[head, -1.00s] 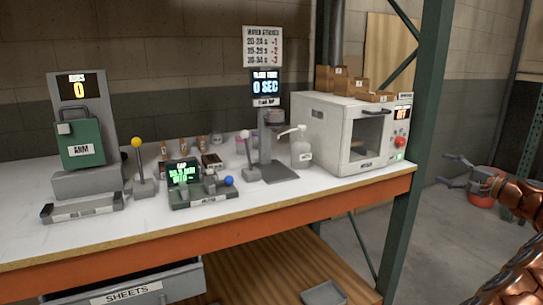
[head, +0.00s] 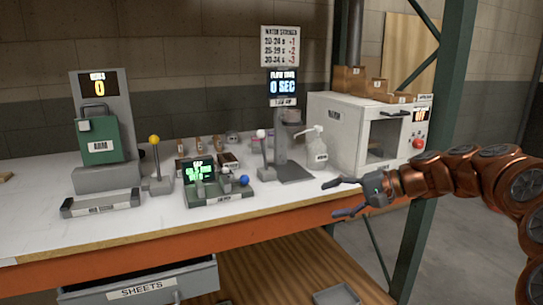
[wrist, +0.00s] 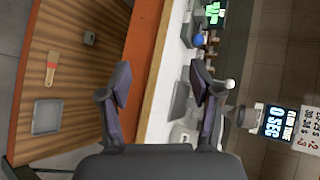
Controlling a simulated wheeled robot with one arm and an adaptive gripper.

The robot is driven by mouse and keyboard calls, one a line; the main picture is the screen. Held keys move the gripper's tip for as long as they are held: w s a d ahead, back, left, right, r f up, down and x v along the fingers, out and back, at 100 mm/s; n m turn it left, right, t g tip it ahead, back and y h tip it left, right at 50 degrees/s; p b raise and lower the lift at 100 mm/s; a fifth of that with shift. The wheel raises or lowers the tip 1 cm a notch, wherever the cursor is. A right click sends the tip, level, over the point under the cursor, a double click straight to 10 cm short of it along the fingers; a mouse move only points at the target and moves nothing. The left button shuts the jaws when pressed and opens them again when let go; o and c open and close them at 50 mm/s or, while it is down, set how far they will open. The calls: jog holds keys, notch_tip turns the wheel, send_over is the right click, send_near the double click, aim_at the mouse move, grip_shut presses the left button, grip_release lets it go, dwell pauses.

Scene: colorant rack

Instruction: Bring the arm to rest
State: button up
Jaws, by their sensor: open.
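My gripper (head: 345,197) is open and empty at the end of my copper-coloured arm, which reaches in from the right in the head view. Behind the fingers are the orange bench edge and the white bench top.
The white bench top (head: 35,220) holds a green machine (head: 99,142), a small green gauge (head: 215,190), a dispenser stand (head: 283,145) and a white pump bottle (head: 316,150). A wooden lower shelf carries a grey tray (wrist: 47,116) and a brush (wrist: 52,70). A green rack post (head: 440,130) stands at right.

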jog(key=s+a+f+n+g+h, duration=0.1)
jog(key=s+a+f+g+h, duration=0.15)
jog(key=s, duration=0.45)
jog(key=s+a+f+n+g+h, duration=0.1)
jog(key=s+a+f+n, duration=0.2)
jog(key=s, duration=0.4)
jog(key=s+a+f+g+h, duration=0.2)
jog(key=s+f, duration=0.3)
jog(key=s, duration=0.1)
jog(key=s+d+f+n+g+h, duration=0.1)
jog(key=s+d+f+h, duration=0.3)
jog(key=s, duration=0.6)
jog(key=s+d+f+n+g+h, duration=0.1)
jog(key=s+d+f+h, duration=0.2)
jog(key=s+d+f, duration=0.5)
notch_tip(320, 180, up, 25)
jog(key=s+a+t+p, duration=0.1)
jog(key=s+p, duration=0.1)
jog(key=p, duration=1.8)
jog(key=shift+s+a+f, duration=0.2)
jog(key=shift+s+a, duration=0.1)
jog(key=shift+a, duration=0.05)
jog(key=shift+y, duration=0.25)
